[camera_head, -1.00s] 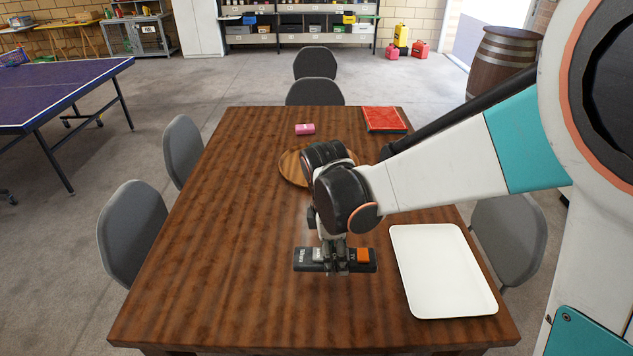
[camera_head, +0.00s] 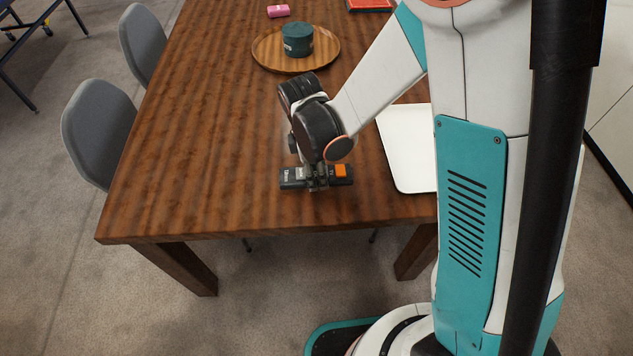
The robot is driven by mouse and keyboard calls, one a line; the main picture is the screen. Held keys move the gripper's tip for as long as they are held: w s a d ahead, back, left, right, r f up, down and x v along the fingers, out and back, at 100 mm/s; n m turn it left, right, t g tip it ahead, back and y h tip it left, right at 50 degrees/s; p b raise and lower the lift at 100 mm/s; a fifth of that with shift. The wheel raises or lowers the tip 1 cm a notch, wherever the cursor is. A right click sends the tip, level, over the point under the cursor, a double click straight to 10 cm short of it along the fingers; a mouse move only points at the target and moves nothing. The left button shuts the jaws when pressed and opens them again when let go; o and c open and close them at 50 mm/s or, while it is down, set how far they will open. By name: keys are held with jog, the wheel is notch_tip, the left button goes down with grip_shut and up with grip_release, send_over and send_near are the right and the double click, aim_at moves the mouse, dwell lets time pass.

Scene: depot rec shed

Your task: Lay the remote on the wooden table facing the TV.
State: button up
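The remote (camera_head: 342,173) is a dark bar with an orange patch at its right end and pale markings toward its left. It lies crosswise over the near part of the wooden table (camera_head: 190,150). My gripper (camera_head: 317,184) points down at the middle of the remote, with its fingers around it. The fingers appear closed on the remote and hide its middle. Whether the remote touches the tabletop or hangs just above it, I cannot tell. The TV is not recognisable in view.
A white tray (camera_head: 408,150) lies right of the remote, partly hidden by my body. A round wooden tray (camera_head: 268,58) bears a dark green container (camera_head: 297,40). A pink item (camera_head: 278,11) and a red book (camera_head: 369,4) lie farther back. Grey chairs (camera_head: 100,125) stand left.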

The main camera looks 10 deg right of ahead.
aim_at(317, 181)
jog(key=shift+f+b, duration=0.8)
jog(key=shift+f, duration=1.3)
jog(key=shift+f, duration=0.2)
jog(key=o, duration=1.2)
jog(key=shift+r, duration=0.1)
jog(key=r+p, duration=0.1)
jog(key=r, duration=0.3)
jog(key=a+r+p, duration=0.1)
jog(key=r+p, duration=0.1)
jog(key=r, duration=0.2)
jog(key=r+p, duration=0.1)
jog(key=r, duration=0.3)
jog(key=shift+a, duration=0.2)
jog(key=shift+r+p, duration=0.1)
jog(key=shift+p, duration=0.2)
